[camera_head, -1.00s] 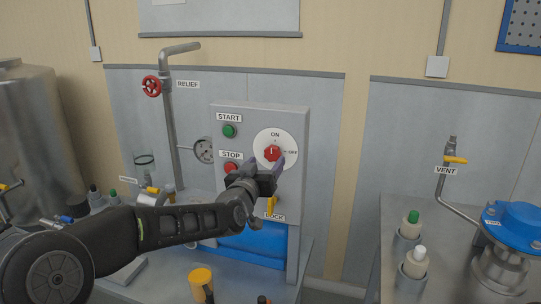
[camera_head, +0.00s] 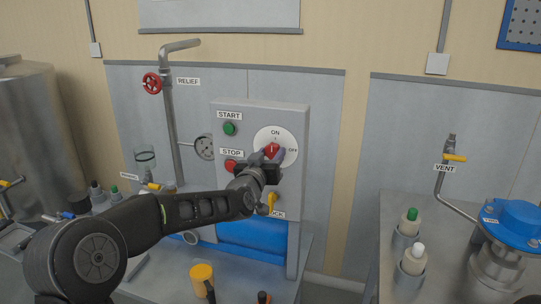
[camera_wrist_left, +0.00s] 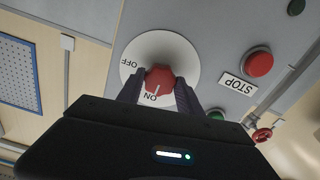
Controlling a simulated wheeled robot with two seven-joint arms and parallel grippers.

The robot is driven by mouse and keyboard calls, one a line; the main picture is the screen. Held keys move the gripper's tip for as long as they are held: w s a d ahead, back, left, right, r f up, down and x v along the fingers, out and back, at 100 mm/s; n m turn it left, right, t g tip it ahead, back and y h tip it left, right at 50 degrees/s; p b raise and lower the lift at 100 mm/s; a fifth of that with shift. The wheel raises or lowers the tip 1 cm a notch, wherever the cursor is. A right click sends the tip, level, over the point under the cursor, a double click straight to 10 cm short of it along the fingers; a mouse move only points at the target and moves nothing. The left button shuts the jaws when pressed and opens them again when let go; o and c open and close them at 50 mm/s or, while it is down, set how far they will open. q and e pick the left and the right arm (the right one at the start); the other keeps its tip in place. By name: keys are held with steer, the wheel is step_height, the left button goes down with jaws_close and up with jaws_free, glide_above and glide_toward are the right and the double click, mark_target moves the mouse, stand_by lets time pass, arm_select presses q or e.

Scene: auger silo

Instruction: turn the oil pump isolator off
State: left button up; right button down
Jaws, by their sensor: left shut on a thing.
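The isolator is a red knob (camera_head: 271,149) on a round white dial (camera_head: 262,136) marked ON at the top and OFF at the right, on the grey control box (camera_head: 240,193). In the left wrist view the red knob (camera_wrist_left: 158,78) sits between my fingers, and its pale line points towards ON. My left gripper (camera_head: 272,157) is shut on the knob, one finger on each side; it also shows in the left wrist view (camera_wrist_left: 158,90). The lower part of the dial is hidden by the gripper in the head view.
A green START button (camera_head: 229,129) and a red STOP button (camera_head: 231,166) sit left of the dial. A yellow lock lever (camera_head: 271,202) is below my gripper. A yellow-capped container (camera_head: 201,274) and bottles stand on the benches.

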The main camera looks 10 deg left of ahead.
arm_select(q)
steer(key=c, duration=0.7)
steer(key=shift+m, duration=0.3)
steer(key=shift+f+m+b, duration=0.15)
steer(key=shift+m+b, duration=0.55)
steer(key=shift+m, duration=0.2)
steer(key=m+b, duration=0.1)
steer(key=m, duration=0.1)
steer(key=shift+d+m, duration=0.1)
steer(key=shift+m, duration=0.2)
steer(key=m+b, duration=0.1)
steer(key=m, duration=0.2)
steer(key=shift+m, duration=0.3)
steer(key=m+b, duration=0.1)
steer(key=m, duration=0.2)
steer(key=shift+m, duration=0.3)
steer(key=m+b, duration=0.2)
steer(key=m, duration=0.3)
steer(key=shift+m, duration=0.4)
